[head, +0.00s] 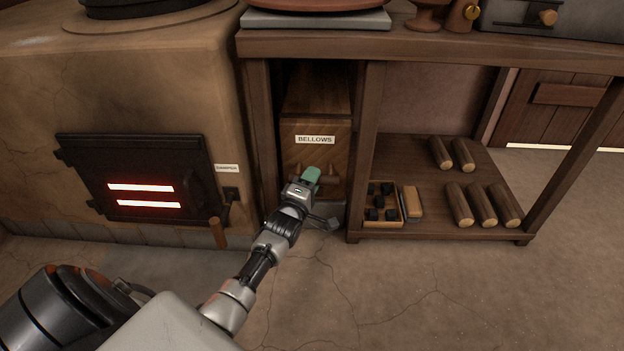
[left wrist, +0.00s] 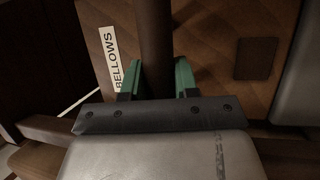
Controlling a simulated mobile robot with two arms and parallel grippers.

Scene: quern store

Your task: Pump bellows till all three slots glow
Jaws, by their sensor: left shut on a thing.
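The wooden bellows box (head: 326,135), labelled BELLOWS, sits in the narrow bay left of the shelf. My left gripper (head: 311,176) is at its front, with green fingertips. In the left wrist view my left gripper (left wrist: 158,78) is shut on a dark brown wooden handle (left wrist: 155,35), one finger on each side; in the head view the gripper mostly hides this handle. The dark stove door (head: 120,150) shows two glowing slots, an upper one (head: 141,187) and a lower one (head: 150,204). I see no third glowing slot. My right gripper is out of view.
A damper lever with a wooden handle (head: 218,233) hangs right of the stove door. A low shelf (head: 415,160) holds several logs (head: 482,204), a tray of black lumps (head: 383,222) and a brush-like block (head: 411,202). The cracked floor in front is clear.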

